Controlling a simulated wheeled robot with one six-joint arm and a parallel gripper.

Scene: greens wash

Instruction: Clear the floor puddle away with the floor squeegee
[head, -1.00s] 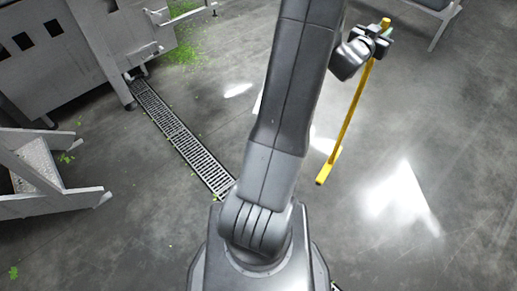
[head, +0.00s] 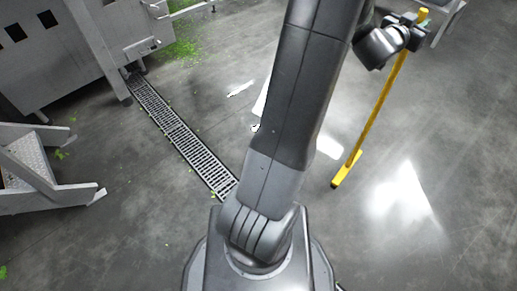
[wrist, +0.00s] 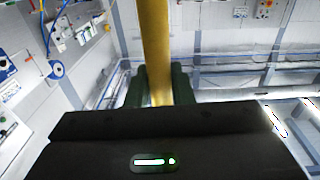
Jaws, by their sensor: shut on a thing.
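The floor squeegee (head: 380,105) has a long yellow handle and a yellow head at the floor, right of my arm in the head view. It stands tilted, its top leaning right. My gripper (head: 412,28) is shut on the handle near its top end. In the wrist view the yellow handle (wrist: 155,45) passes between my dark green fingers (wrist: 158,88). Several bright patches lie on the dark floor, including one (head: 400,193) right of the squeegee head and one (head: 328,146) left of it. I cannot tell which is puddle and which is reflected light.
A slotted floor drain (head: 180,137) runs diagonally left of my base. A grey machine (head: 60,60) stands at upper left, with green leaf scraps (head: 183,45) beside it. Grey steps (head: 35,175) stand at left. A grey bench-like object (head: 447,22) is at upper right. Floor at right is open.

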